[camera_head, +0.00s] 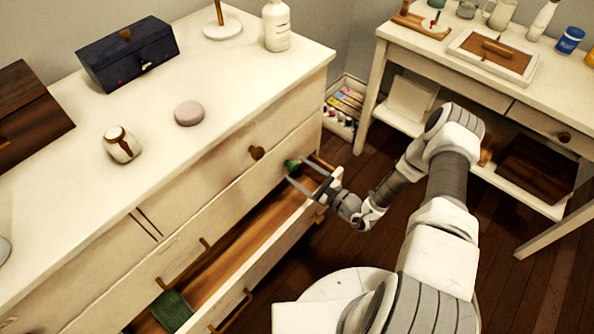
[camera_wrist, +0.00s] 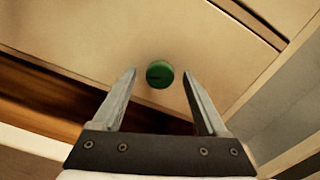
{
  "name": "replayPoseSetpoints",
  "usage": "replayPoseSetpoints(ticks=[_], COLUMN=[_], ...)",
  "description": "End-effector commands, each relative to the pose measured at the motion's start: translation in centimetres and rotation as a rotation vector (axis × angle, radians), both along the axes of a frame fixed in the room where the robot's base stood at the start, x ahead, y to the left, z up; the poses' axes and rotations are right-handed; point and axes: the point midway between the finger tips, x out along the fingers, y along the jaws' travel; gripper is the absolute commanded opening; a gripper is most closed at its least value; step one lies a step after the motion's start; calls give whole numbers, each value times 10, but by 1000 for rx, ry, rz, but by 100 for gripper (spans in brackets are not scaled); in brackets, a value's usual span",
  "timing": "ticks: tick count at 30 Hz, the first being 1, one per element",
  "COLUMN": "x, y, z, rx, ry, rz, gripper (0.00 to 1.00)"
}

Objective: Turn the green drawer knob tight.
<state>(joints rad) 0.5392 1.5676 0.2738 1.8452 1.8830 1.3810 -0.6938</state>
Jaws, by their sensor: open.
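The green drawer knob (camera_wrist: 160,74) sits on the cream front of a drawer in the wrist view. It lies just beyond and between my two fingertips, apart from both. In the head view the green knob (camera_head: 291,164) shows small at the right end of the dresser front. My gripper (camera_head: 299,174) reaches to it from the right, above an open drawer. In the wrist view my gripper (camera_wrist: 161,72) is open, with one finger to each side of the knob and nothing held.
The open drawer (camera_head: 270,262) juts out below the knob and holds a green folded cloth (camera_head: 171,309). A brown wooden knob (camera_head: 257,153) is on the dresser front nearby. A box of bottles (camera_head: 343,105) stands between the dresser and the desk (camera_head: 405,48).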

Motion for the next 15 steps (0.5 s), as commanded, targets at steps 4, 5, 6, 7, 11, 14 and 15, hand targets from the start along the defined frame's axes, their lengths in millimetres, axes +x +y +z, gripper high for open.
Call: replayPoseSetpoints(ticks=[4, 5, 6, 7, 11, 14, 15], x=[8, 9, 10, 10, 10, 10, 10], y=[8, 9, 10, 10, 10, 10, 10], z=[0, 0, 0, 0, 1, 1, 1], rx=[0, 0, 0, 0, 0, 0, 0], ry=[0, 0, 0, 0, 0, 0, 0], rz=[0, 0, 0, 0, 0, 0, 0], gripper=[75, 75, 75, 75, 75, 73, 66])
